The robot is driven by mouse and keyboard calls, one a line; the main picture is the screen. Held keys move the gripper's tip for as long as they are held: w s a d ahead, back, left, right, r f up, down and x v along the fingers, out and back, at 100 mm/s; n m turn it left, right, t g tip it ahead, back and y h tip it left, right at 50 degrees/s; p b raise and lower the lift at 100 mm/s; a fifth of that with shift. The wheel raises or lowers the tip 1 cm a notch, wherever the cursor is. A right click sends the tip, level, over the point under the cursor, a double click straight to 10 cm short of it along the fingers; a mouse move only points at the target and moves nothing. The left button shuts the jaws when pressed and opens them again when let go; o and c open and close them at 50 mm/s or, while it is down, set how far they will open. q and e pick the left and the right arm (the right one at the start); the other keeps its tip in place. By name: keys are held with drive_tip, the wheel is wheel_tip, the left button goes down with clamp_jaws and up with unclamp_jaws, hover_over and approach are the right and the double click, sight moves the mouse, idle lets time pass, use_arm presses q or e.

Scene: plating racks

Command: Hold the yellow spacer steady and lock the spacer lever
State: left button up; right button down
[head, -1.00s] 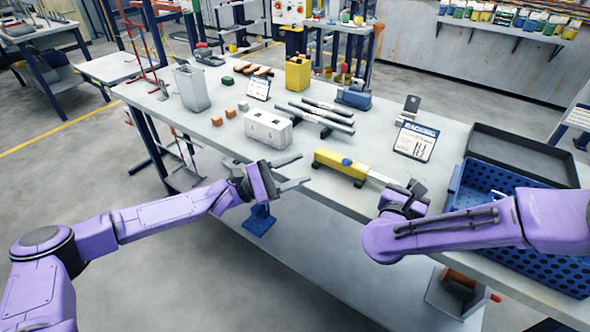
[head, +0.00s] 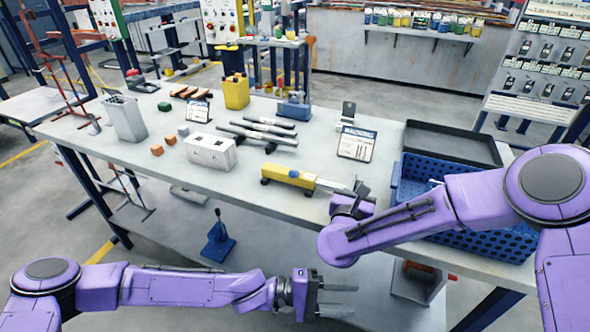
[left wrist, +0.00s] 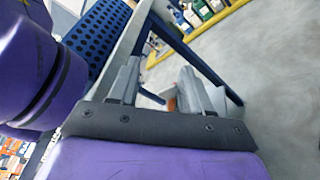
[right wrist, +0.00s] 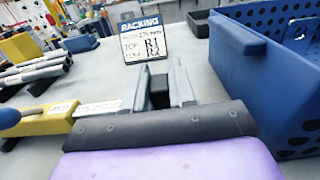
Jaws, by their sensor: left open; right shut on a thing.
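The yellow spacer (head: 293,176) lies near the table's front edge. A round blue part (head: 294,173) sits on its body, and a pale bar runs from its right end. I cannot tell whether that blue part is the lever, or how the lever is set. The spacer's yellow body (right wrist: 45,124) and pale bar (right wrist: 98,109) also show in the right wrist view. My right gripper (head: 358,188) is shut at the bar's far end, with a dark piece between its fingers. My left gripper (head: 340,297) is open and empty, low in front of the table, well away from the spacer.
A white block (head: 210,152) and grey rods (head: 258,134) lie behind and left of the spacer. A racking sign (head: 357,143) stands behind my right gripper. A blue perforated crate (head: 480,240) is close on the right. A blue lever stand (head: 218,245) is below the table edge.

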use_arm(q)
wheel_tip(320, 180, down, 3)
drive_tip(key=s+d+m+y, duration=0.2)
drive_tip(key=d+m+y, duration=0.1)
drive_tip(key=y, duration=0.1)
drive_tip(key=m+t+y, duration=0.5)
drive_tip(key=t+y, duration=0.3)
drive_tip(key=t, duration=1)
approach(296, 174)
drive_tip(key=w, duration=0.1)
drive_tip(key=x, duration=0.8)
drive_tip(key=f+x, duration=0.1)
drive_tip(key=x, duration=0.2)
drive_tip(key=shift+w+a, duration=0.2)
drive_tip(key=shift+w, duration=0.25)
drive_tip(key=shift+c, duration=0.3)
